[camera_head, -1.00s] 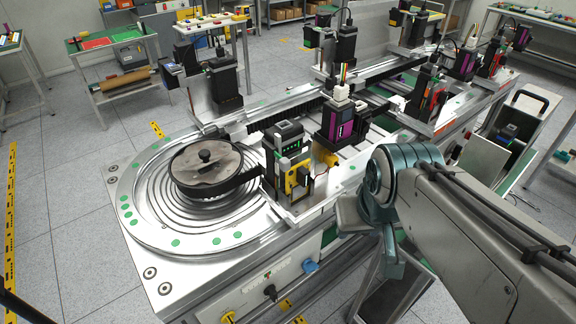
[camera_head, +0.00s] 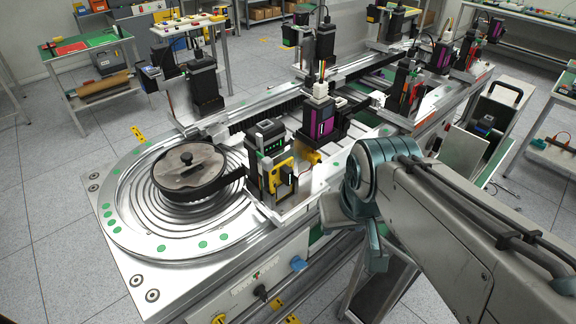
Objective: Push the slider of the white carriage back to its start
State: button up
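I cannot single out the white carriage or its slider with certainty. A white block (camera_head: 319,91) tops a black and purple station (camera_head: 320,121) at the middle of the conveyor line, and a small white part (camera_head: 378,100) shows farther right on the line. My arm reaches in from the lower right, over the front side of the line. Its teal joint (camera_head: 384,160) stands in front of the conveyor edge. The fingers of my gripper do not show, so I see no contact with anything.
Taller stations line the far side. An open grey case (camera_head: 487,125) stands at right.

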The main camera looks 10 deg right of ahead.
aim_at(266, 163)
jog(key=u, duration=0.5)
jog(key=k, duration=1.1)
jog(key=z, duration=0.2)
jog(key=i, duration=0.7)
jog(key=z, duration=0.3)
